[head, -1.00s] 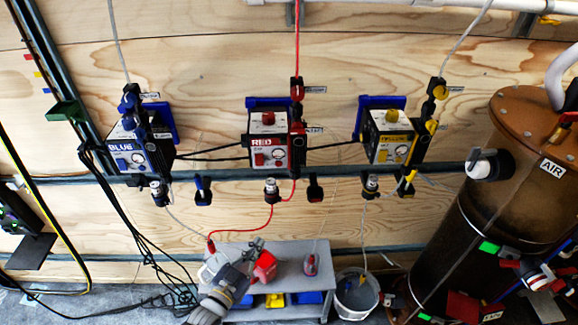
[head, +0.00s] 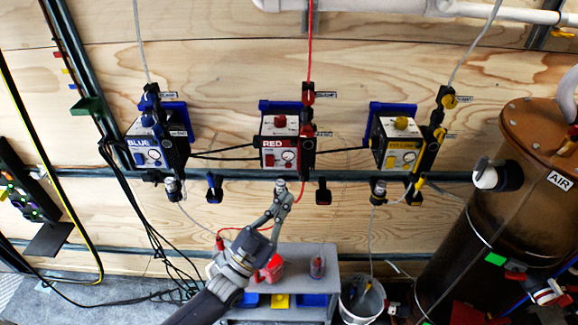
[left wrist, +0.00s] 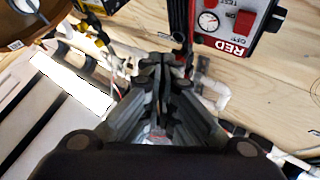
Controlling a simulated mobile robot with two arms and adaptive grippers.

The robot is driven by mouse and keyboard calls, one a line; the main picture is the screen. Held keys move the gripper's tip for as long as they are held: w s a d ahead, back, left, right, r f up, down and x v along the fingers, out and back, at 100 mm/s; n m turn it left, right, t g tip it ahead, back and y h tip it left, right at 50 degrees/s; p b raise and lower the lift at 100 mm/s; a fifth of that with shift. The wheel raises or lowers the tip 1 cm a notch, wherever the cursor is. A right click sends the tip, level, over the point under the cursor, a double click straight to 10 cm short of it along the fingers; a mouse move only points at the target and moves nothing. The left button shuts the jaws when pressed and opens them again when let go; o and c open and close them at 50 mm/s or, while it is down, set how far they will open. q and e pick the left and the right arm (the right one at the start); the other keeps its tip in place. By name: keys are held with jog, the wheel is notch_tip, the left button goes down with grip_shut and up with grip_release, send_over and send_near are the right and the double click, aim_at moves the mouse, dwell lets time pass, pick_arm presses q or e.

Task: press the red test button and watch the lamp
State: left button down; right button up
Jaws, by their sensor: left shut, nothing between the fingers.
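The red box (head: 280,150), labelled RED, is mounted on the plywood wall in the middle of the head view. Its front has a gauge and a red square part (head: 268,160); a red knob-like part (head: 281,121) is on top. I cannot tell which is the lamp. My left gripper (head: 284,190) is shut and empty, just below the box and in front of a grey fitting. In the left wrist view, the fingers (left wrist: 162,62) are together, and the box front (left wrist: 225,32) appears upside down beyond them, apart from the tips, with a red square by a TEST label (left wrist: 244,21).
A blue-labelled box (head: 150,150) stands to the left and a yellow one (head: 398,145) to the right. Hoses and black cables hang nearby. A grey bench (head: 305,260), a bucket (head: 361,300) and a brown AIR tank (head: 500,210) are below and right.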

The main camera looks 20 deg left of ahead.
pick_arm(q)
jog(key=shift+w, duration=0.1)
jog(key=b, duration=0.4)
send_near(297, 155)
jog(key=d+r, duration=0.1)
jog(key=d, duration=0.1)
jog(key=shift+w+a+r, duration=0.1)
jog(key=shift+w+r, duration=0.1)
jog(key=shift+w, duration=0.4)
jog(key=shift+w+r, duration=0.15)
jog(key=shift+w, duration=0.4)
jog(key=shift+w+b, duration=0.1)
jog(key=shift+b, duration=0.25)
jog(key=shift+w+a, duration=0.1)
jog(key=shift+w, duration=0.2)
jog(key=shift+w+a+b, duration=0.1)
jog(key=shift+w+b, duration=0.3)
jog(key=shift+b, duration=0.1)
dwell(0.3)
jog(key=shift+s, duration=0.1)
jog(key=shift+s+d+p, duration=0.2)
jog(key=shift+s+p, duration=0.3)
jog(key=shift+s, duration=0.25)
